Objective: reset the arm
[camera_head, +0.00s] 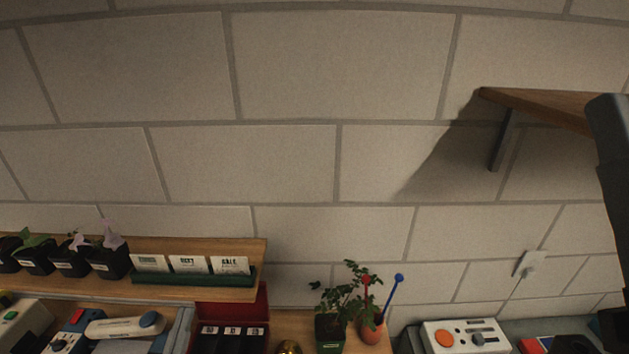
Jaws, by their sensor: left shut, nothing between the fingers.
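I cannot make out either gripper in the head view. A dark grey upright shape (612,150) runs down the right edge and is cut off by the frame; I cannot tell what it is. No object is seen held.
A wooden shelf (205,250) at lower left bears several black seedling pots (110,262) and a green card holder (190,277). Below stand a leafy potted plant (330,325), an orange pot (372,331) and a white device (465,338). A wall shelf (545,102) juts in at upper right.

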